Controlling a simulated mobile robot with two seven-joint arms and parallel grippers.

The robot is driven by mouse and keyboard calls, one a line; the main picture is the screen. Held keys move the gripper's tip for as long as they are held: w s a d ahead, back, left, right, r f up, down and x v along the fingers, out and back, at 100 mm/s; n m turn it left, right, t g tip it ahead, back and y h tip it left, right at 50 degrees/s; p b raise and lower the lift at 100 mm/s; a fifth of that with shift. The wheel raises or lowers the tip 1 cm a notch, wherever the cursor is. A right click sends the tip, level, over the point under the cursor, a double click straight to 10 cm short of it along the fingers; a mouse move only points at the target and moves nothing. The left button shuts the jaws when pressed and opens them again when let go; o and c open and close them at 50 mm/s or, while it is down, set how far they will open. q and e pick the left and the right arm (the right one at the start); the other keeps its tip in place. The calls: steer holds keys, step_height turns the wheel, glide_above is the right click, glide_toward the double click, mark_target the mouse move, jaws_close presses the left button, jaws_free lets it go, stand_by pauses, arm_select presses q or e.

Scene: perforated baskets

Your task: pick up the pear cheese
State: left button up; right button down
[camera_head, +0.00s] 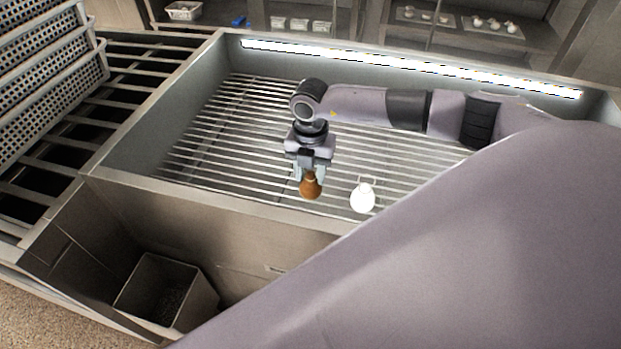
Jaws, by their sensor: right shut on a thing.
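My right gripper (311,174) comes down over the slatted rack inside the sink-like basin. It is shut on a brown pear-shaped cheese (311,186), whose lower part shows below the fingers. A white pear-shaped cheese (363,198) is on the slats just right of the gripper, apart from it. I cannot tell whether the brown cheese touches the slats. My left gripper is not in view.
The basin's front rim (230,207) runs close in front of the cheeses. Perforated baskets (45,85) are stacked at the left on a slatted shelf. An open bin (165,290) is below the rim. Free slats (225,140) lie left of the gripper.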

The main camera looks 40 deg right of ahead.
step_height(320, 180, up, 20)
steer(key=b, duration=0.1)
stand_by(0.5)
stand_by(0.6)
